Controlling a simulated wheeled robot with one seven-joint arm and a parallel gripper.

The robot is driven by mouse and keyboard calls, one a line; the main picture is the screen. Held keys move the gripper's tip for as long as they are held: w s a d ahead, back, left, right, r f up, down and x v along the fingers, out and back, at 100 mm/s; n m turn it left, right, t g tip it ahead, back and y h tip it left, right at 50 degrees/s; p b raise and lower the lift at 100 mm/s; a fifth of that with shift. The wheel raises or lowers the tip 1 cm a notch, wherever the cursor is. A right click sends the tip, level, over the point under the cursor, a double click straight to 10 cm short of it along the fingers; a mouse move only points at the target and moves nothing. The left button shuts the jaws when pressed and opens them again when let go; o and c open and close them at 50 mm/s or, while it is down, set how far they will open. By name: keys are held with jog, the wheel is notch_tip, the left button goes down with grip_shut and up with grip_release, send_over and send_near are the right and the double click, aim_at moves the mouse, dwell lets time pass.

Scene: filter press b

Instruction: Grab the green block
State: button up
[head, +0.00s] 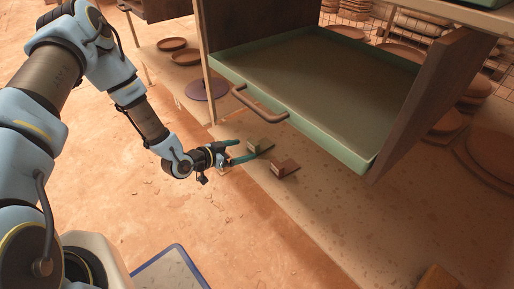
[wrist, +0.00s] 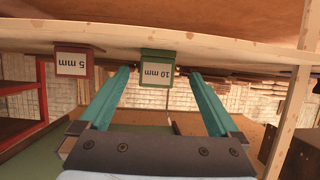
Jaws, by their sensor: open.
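The green block (wrist: 157,54) shows upside down in the wrist view, with a white label reading "10 mm" on its face. In the head view the green block (head: 262,145) sits on the board below the drawer. My gripper (head: 240,152) is open, its teal fingers pointing at the block. In the wrist view my gripper's fingertips (wrist: 160,74) appear on either side of the green block, with gaps left and right. I cannot tell whether the tips reach past its front face.
A reddish block (head: 285,168), labelled "5 mm" in the wrist view (wrist: 73,62), stands beside the green one. A green drawer tray (head: 380,150) with a brown handle (head: 258,106) overhangs just behind. Round brown discs (head: 172,44) lie farther back.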

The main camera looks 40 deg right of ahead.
aim_at(251, 148)
jog(key=x, duration=0.2)
jog(key=b+x, duration=0.1)
jog(key=x, duration=0.2)
jog(key=shift+s+r, duration=0.15)
jog(key=shift+s, duration=0.05)
jog(key=c, duration=1.5)
